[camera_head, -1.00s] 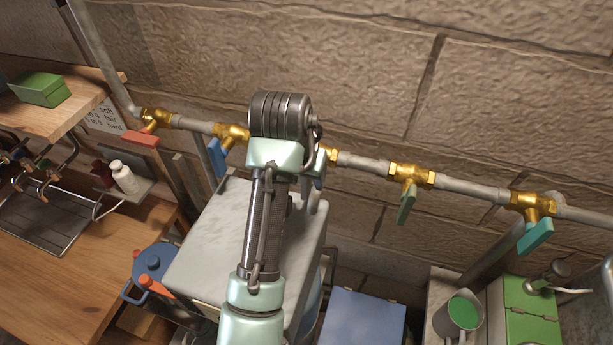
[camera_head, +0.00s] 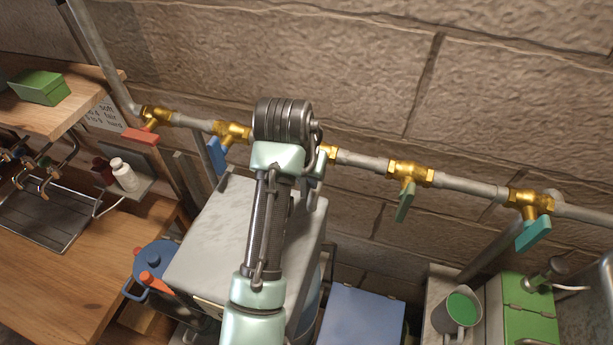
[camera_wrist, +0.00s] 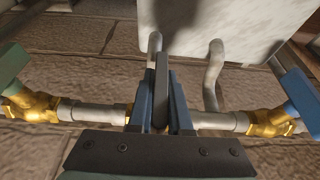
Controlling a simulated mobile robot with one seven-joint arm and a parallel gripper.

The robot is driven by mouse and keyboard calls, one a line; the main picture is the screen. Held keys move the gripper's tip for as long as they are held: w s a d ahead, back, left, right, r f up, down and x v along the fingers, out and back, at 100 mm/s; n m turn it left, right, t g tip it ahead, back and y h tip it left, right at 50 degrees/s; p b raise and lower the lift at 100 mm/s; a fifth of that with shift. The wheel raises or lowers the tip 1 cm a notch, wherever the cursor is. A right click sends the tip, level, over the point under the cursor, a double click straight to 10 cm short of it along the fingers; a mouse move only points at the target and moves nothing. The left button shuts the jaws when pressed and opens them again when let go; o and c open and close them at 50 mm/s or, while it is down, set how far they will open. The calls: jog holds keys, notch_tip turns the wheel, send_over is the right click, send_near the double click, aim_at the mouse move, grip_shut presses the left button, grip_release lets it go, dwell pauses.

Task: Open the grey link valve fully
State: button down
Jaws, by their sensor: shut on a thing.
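The grey link valve's lever (camera_wrist: 161,62) shows in the wrist view between the fingers of my gripper (camera_wrist: 161,92). The gripper is shut on it. The lever stands out roughly square across the grey pipe (camera_wrist: 92,112). The valve body is hidden behind the gripper in the wrist view. In the head view my arm covers the lever and fingers, and only a brass end of that valve (camera_head: 326,153) shows beside my wrist.
On the same pipe, a blue-levered valve (camera_head: 217,155) is left and a green-levered valve (camera_head: 405,200) right, with a teal lever (camera_head: 533,233) farther right and a red lever (camera_head: 140,136) far left. A pale grey box-shaped unit (camera_head: 215,245) stands below my arm.

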jog(key=shift+r+h, duration=0.1)
jog(key=shift+h, duration=0.2)
jog(key=g+h+p, duration=0.1)
jog(key=h, duration=0.2)
jog(key=shift+d+n, duration=0.2)
jog(key=shift+n, duration=0.2)
jog(key=n+g+h+b, duration=0.1)
jog(key=h+b, duration=0.1)
jog(key=h, duration=0.2)
jog(key=shift+d, duration=0.15)
jog(key=n+h+b, duration=0.1)
jog(key=h+b, duration=0.2)
jog(key=n+h+b, duration=0.1)
jog(key=h+b, duration=0.2)
jog(key=r+h+b, duration=0.1)
jog(key=h+b, duration=0.2)
jog(key=b, duration=0.1)
jog(key=shift+s+d+n+g, duration=0.1)
jog(key=shift+d+n+g, duration=0.05)
jog(key=shift+n+g, duration=0.2)
jog(key=shift+r+h, duration=0.15)
jog(key=shift+h, duration=0.15)
